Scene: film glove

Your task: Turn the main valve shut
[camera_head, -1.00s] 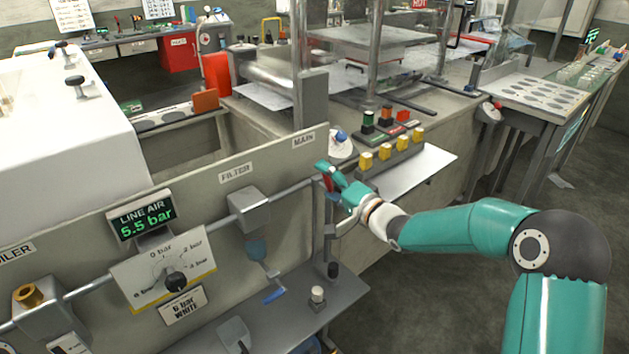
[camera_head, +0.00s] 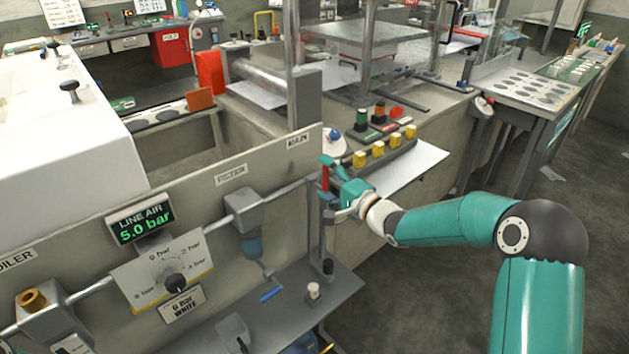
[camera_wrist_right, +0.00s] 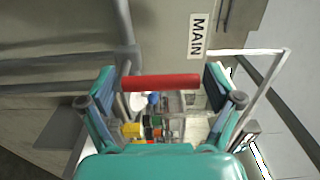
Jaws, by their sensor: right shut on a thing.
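The main valve's red lever (camera_head: 325,178) stands near upright at the right end of the air-line pipe, below the MAIN label (camera_head: 298,141). My right gripper (camera_head: 332,177) is at the lever, shut on it. In the right wrist view the red lever (camera_wrist_right: 161,82) lies between the two fingers of the right gripper (camera_wrist_right: 162,88) and crosses the line of the pipe (camera_wrist_right: 124,25). The valve body is partly hidden. The line air display (camera_head: 141,221) reads 5.0 bar. My left gripper is not in view.
The filter unit (camera_head: 243,208) and pressure dial (camera_head: 165,270) are on the panel left of the valve. A grey shelf (camera_head: 290,300) runs below. Yellow buttons (camera_head: 378,149) sit on a bench behind the gripper.

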